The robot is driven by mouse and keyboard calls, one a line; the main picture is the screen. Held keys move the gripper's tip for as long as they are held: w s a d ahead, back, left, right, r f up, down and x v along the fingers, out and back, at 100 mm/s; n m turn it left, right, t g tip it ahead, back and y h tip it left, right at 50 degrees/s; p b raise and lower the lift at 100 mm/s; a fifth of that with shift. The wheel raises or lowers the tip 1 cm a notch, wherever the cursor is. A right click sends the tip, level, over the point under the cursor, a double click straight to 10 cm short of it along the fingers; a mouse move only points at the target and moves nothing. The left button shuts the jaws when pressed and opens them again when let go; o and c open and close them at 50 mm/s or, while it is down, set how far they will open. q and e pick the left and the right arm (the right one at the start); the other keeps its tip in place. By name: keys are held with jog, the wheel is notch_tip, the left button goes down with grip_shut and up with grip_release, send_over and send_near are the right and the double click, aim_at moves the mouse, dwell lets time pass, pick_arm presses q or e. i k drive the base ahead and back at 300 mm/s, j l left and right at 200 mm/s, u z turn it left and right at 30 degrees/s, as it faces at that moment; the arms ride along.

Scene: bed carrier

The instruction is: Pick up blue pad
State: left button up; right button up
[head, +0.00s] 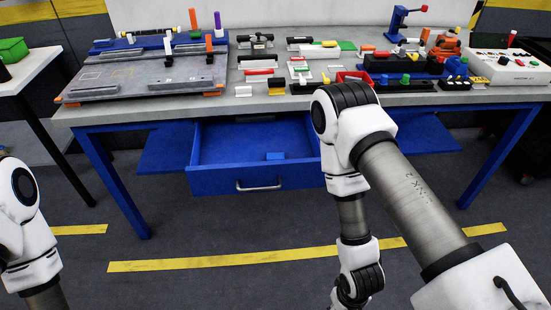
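The drawer is otherwise empty as far as I can see. My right arm crosses the right half of the head view, over the bench's front edge, and bends down to the right of the drawer. Its gripper is beyond the bottom edge. My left arm shows only at the lower left edge, and its gripper is out of the picture. Neither gripper is seen near the pad.
The workbench (215,107) carries a grey board (140,77) at left and several coloured parts at centre and right. A white control box (510,67) sits at far right. A side table with a green bin (12,50) stands at left. Floor before the drawer is clear.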

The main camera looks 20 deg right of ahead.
aim_at(273, 156)
jog(key=i+j+z, duration=0.15)
jog(key=j+z, duration=0.15)
jog(key=z, duration=0.15)
jog(key=i+j+z, duration=0.1)
jog(key=j+z, duration=0.25)
jog(key=z, duration=0.15)
